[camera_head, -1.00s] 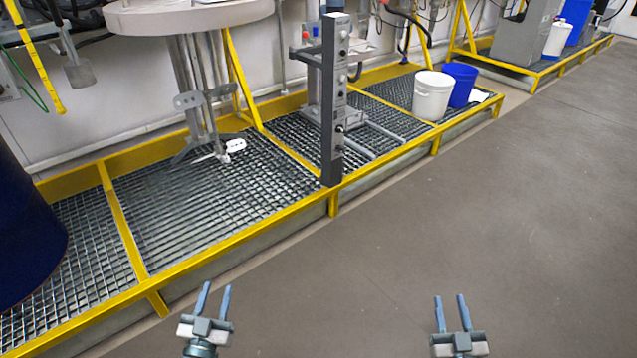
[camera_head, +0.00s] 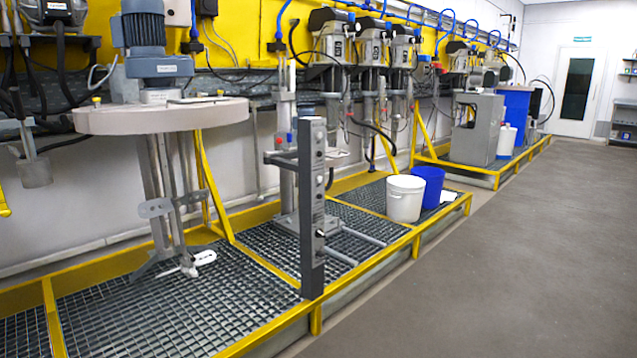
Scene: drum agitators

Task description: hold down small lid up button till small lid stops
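A dark grey control post (camera_head: 312,210) stands upright at the front edge of the grated platform, near the middle of the view. Small buttons and knobs (camera_head: 320,155) run down its right-hand face. They are too small to tell which one is the small lid up button. A large round grey lid (camera_head: 160,118) with a blue motor (camera_head: 152,45) on top and mixing shafts below hangs to the left of the post. Smaller agitator units (camera_head: 330,45) hang along the wall behind. Neither of my grippers is in view.
The yellow-edged platform (camera_head: 262,338) has a metal grating floor. A white bucket (camera_head: 404,198) and a blue bucket (camera_head: 428,186) stand on it right of the post. Open grey floor (camera_head: 500,285) lies to the right, with a white door (camera_head: 576,92) at the far end.

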